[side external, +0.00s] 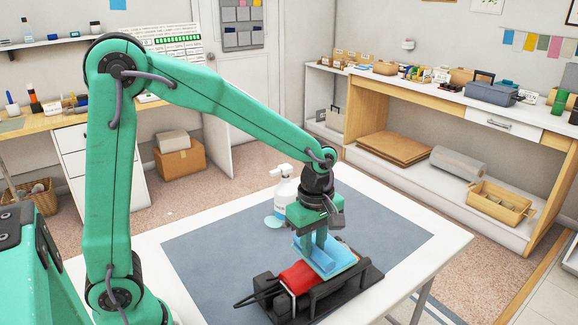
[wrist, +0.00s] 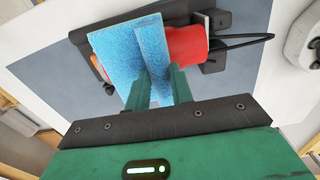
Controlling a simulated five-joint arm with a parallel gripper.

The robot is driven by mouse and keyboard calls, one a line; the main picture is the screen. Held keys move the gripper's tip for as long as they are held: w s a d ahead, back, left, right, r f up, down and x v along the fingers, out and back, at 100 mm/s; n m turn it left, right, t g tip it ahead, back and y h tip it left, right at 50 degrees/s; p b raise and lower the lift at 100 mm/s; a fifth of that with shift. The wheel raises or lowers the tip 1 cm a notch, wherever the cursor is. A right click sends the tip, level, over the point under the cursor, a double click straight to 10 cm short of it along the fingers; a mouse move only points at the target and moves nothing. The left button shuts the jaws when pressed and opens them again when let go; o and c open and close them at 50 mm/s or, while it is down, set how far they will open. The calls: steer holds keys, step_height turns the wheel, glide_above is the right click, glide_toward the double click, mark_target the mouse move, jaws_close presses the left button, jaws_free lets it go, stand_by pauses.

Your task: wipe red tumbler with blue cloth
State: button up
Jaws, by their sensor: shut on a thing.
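The red tumbler (side external: 298,277) lies on its side in a black holder (side external: 318,300) on the table. It also shows in the wrist view (wrist: 187,45), partly covered by the blue cloth (wrist: 115,55). My gripper (side external: 316,249) is above the tumbler, pointing down, and is shut on the blue cloth (side external: 326,262). In the wrist view a fold of the cloth stands up between my two fingers (wrist: 158,80). The cloth spreads over the tumbler and seems to touch it, but the contact itself is hidden.
A white spray bottle (side external: 285,192) stands behind my gripper on the grey mat (side external: 215,250), with a pale blue patch beside it. Thin dark rods stick out from the holder's left. The mat's left part and the white table (side external: 420,240) around it are clear.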

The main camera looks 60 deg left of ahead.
steer(key=shift+w, duration=1.5)
steer(key=shift+s, duration=1.35)
steer(key=shift+r, duration=0.1)
steer(key=shift+r, duration=3.45)
steer(key=shift+w+a+m, duration=0.1)
steer(key=shift+m, duration=0.2)
